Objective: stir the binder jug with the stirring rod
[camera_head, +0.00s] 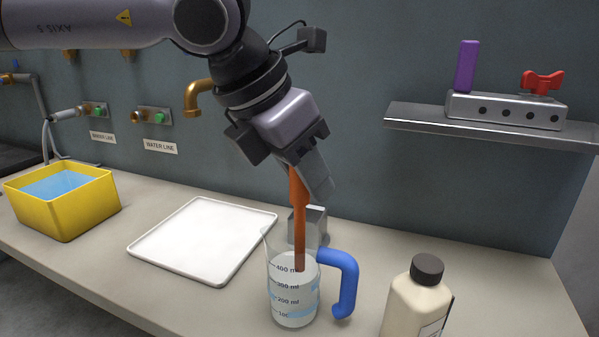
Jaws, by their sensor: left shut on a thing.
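The binder jug (292,305) is a clear beaker with volume marks and a blue handle (345,285) on its right side. It stands upright on the counter and holds a pale liquid. My left gripper (310,180) is above the jug, pointing down and shut on the orange-brown stirring rod (298,222). The rod is nearly upright, and its lower end is inside the jug, around the liquid's surface. How deep the tip sits is hard to tell. My right gripper is not in view.
A white tray (150,252) lies left of the jug. A yellow tub (85,215) of blue liquid stands far left. A cream bottle (405,305) with a dark cap stands close on the right. A wall shelf (420,118) holds a metal block. A grey block (316,218) stands behind the jug.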

